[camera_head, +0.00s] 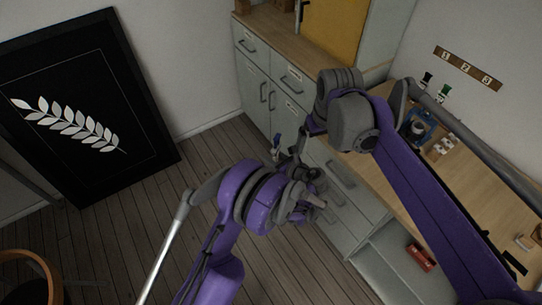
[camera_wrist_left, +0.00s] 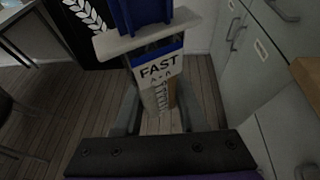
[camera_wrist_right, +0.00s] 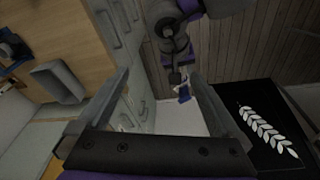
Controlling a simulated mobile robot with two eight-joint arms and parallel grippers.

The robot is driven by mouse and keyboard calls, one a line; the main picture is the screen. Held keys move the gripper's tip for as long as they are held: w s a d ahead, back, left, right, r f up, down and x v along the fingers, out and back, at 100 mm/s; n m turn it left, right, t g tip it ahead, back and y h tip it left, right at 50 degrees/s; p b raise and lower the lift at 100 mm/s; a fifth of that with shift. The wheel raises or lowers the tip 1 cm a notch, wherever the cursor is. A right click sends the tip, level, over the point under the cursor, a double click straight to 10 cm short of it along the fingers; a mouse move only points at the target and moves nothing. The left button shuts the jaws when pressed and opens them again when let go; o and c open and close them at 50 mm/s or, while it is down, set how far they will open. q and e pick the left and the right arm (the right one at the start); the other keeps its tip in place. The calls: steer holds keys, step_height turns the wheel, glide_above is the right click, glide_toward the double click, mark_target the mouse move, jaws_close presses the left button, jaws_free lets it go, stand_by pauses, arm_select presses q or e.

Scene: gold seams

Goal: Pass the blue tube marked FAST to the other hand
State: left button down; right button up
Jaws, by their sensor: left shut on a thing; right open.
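The blue tube marked FAST (camera_wrist_left: 160,68) is large in the left wrist view, with a white label, a pale flange and a blue top. My left gripper (camera_wrist_left: 157,100) is shut on it. In the head view the tube (camera_head: 276,141) is small, standing out beyond the left hand near the middle. My right gripper (camera_wrist_right: 158,73) is open and empty. In the right wrist view the tube's blue end (camera_wrist_right: 184,94) and the left hand show beyond and between its fingers, apart from them. In the head view both hands are close together and partly hidden by arm links.
Grey drawer cabinets (camera_head: 262,90) stand behind the hands. A wooden worktop (camera_head: 475,180) at the right holds a blue device (camera_head: 416,128) and small items. A red object (camera_head: 420,257) lies on a low shelf. A black framed leaf picture (camera_head: 85,110) leans on the left wall.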

steer(key=s+d+f+m+t, duration=0.1)
steer(key=s+d+f, duration=0.3)
steer(key=s, duration=0.5)
steer(key=s+d+f+m+t, duration=0.2)
steer(key=s+d, duration=0.4)
steer(key=s, duration=0.3)
step_height(320, 180, down, 2)
steer(key=shift+s+d+f+m+t+h, duration=0.2)
steer(key=shift+s+m+t+h, duration=0.1)
steer(key=shift+m, duration=0.4)
